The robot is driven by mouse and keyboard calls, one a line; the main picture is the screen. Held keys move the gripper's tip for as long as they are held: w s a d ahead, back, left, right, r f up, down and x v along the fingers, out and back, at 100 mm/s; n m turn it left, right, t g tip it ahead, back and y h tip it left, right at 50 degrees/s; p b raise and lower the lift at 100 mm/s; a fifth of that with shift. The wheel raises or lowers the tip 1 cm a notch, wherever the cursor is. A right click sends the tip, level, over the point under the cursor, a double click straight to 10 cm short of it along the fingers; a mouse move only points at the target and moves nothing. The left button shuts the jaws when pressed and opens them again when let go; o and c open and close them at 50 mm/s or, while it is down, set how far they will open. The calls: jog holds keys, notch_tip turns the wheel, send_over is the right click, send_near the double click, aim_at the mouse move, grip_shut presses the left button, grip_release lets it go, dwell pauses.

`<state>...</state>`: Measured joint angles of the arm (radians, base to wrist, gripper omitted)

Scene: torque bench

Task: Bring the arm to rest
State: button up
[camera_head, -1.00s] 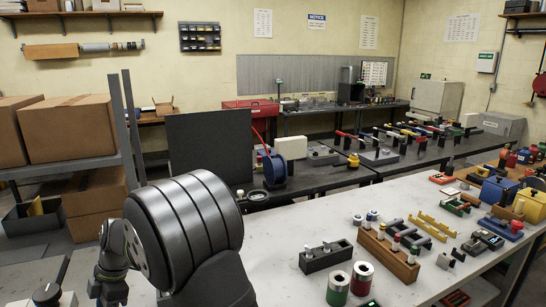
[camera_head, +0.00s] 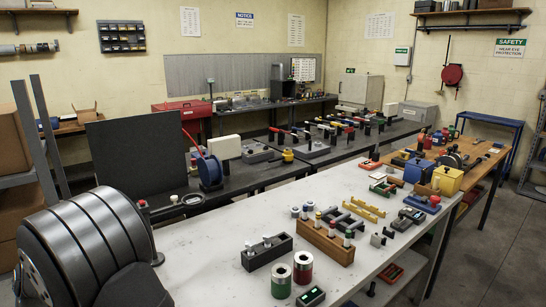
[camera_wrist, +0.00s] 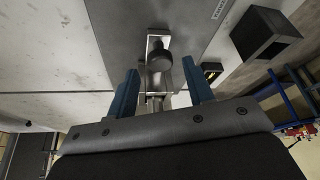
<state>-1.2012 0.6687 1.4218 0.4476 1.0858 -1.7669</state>
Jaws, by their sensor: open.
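My gripper (camera_wrist: 159,68) shows in the wrist view with its two blue fingers spread apart. A metal bracket with a round dark knob (camera_wrist: 160,60) lies beyond and between the fingers, on a grey plate (camera_wrist: 195,30). I see a gap between each finger and the bracket, and nothing is held. In the head view, a thick dark ribbed part of my arm fills the lower left. The gripper itself is outside that view.
A pale bench (camera_head: 210,235) holds a dark block with pegs (camera_head: 267,252), a brown block (camera_head: 327,240), a green cylinder (camera_head: 281,281) and a red one (camera_head: 303,267). A wooden-topped bench (camera_head: 481,165) stands right. The wrist view shows a dark box (camera_wrist: 262,37).

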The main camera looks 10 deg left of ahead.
jog(key=v, duration=1.6)
jog(key=x, duration=1.7)
jog(key=shift+f, duration=0.15)
jog(key=w+d, duration=0.3)
jog(key=shift+w+r, duration=0.1)
jog(key=shift+r, duration=0.1)
jog(key=v, duration=1.7)
jog(key=s+a+r+n+t+h, duration=0.1)
jog(key=s+a+n+t, duration=0.2)
jog(key=s, duration=0.4)
jog(key=shift+r+n+t+h, duration=0.2)
jog(key=shift+n+t+h, duration=0.2)
jog(key=shift+n+t, duration=0.25)
